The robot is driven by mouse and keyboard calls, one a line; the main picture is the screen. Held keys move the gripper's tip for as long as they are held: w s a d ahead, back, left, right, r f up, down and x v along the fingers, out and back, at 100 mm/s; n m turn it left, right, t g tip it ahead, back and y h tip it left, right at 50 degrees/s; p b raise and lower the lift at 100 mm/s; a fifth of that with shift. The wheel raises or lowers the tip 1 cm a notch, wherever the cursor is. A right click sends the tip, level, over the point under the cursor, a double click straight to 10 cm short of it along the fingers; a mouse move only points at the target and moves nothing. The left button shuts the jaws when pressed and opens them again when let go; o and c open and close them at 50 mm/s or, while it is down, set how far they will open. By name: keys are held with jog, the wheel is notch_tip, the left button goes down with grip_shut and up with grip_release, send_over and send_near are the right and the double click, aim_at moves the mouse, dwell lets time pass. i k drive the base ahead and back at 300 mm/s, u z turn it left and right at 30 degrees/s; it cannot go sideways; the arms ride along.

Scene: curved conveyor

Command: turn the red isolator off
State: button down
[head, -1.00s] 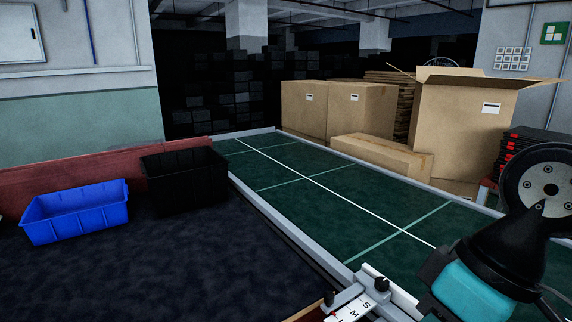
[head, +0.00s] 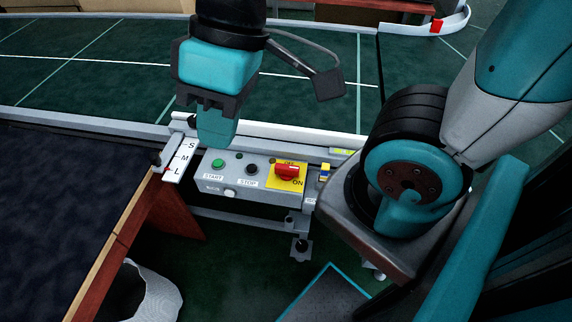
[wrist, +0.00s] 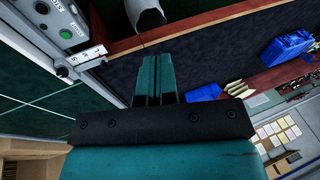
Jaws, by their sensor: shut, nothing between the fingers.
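The red isolator (head: 287,170) is a rotary knob on a yellow plate (head: 299,183) at the right end of a grey control box (head: 232,191). ON is printed at the plate's lower right; another label at its top is partly covered by the knob. The knob's handle looks roughly level in the head view. My gripper (head: 216,132) is shut and empty, above and to the left of the isolator, near the box's back left edge and apart from the knob. In the wrist view my gripper's shut fingers (wrist: 154,82) point away from the box, and the isolator is out of view.
A green START button (head: 217,163) and a black STOP button (head: 252,169) sit left of the isolator. An S-M-L scale (head: 181,158) is beside the box. The conveyor (head: 300,88) runs behind. A dark table (head: 55,200) is at left. The wrist view shows a blue bin (wrist: 287,46).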

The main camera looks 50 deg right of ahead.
aim_at(287, 172)
jog(key=z, duration=0.05)
jog(key=k, duration=0.5)
jog(key=u, duration=0.3)
jog(key=i, duration=0.6)
jog(key=z, duration=1)
